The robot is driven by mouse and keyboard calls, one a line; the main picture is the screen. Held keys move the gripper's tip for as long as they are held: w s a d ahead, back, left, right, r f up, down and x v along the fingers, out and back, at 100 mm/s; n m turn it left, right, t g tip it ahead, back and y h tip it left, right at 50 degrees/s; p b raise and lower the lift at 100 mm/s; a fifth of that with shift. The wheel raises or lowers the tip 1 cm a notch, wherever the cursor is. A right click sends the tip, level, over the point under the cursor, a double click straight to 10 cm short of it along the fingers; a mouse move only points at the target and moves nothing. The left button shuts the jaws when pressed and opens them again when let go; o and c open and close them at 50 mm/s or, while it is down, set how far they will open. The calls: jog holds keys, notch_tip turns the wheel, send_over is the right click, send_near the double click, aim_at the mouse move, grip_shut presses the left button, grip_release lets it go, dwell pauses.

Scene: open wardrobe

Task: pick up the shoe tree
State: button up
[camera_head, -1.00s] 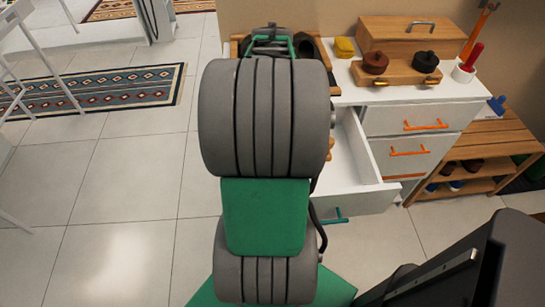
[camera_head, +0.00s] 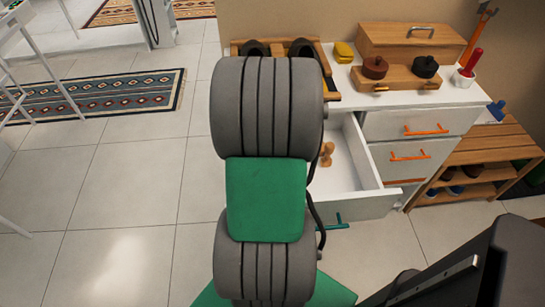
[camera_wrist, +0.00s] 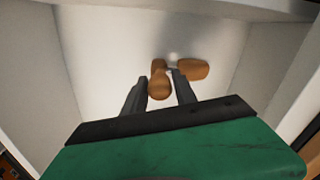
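The shoe tree (camera_wrist: 158,82) lies on the floor of the open drawer (camera_head: 352,160). It has brown wooden pieces with a small metal part between them, and one piece (camera_wrist: 192,70) extends to the right. It also shows in the head view (camera_head: 326,153), partly hidden by my arm. My gripper (camera_wrist: 160,88) is open in the wrist view, its two dark fingers pointing into the drawer. The rounded near piece appears between the fingers, with no clear grip on it. The right finger overlaps the area near the metal part. My gripper is hidden behind my arm in the head view.
Drawer walls surround the gripper area. The white cabinet (camera_head: 420,125) has closed drawers to the right. On top are a wooden box (camera_head: 408,44), a stand with two round knobs (camera_head: 398,77), and a yellow object (camera_head: 344,51). A wooden rack (camera_head: 490,155) stands at right.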

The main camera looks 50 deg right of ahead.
grip_shut()
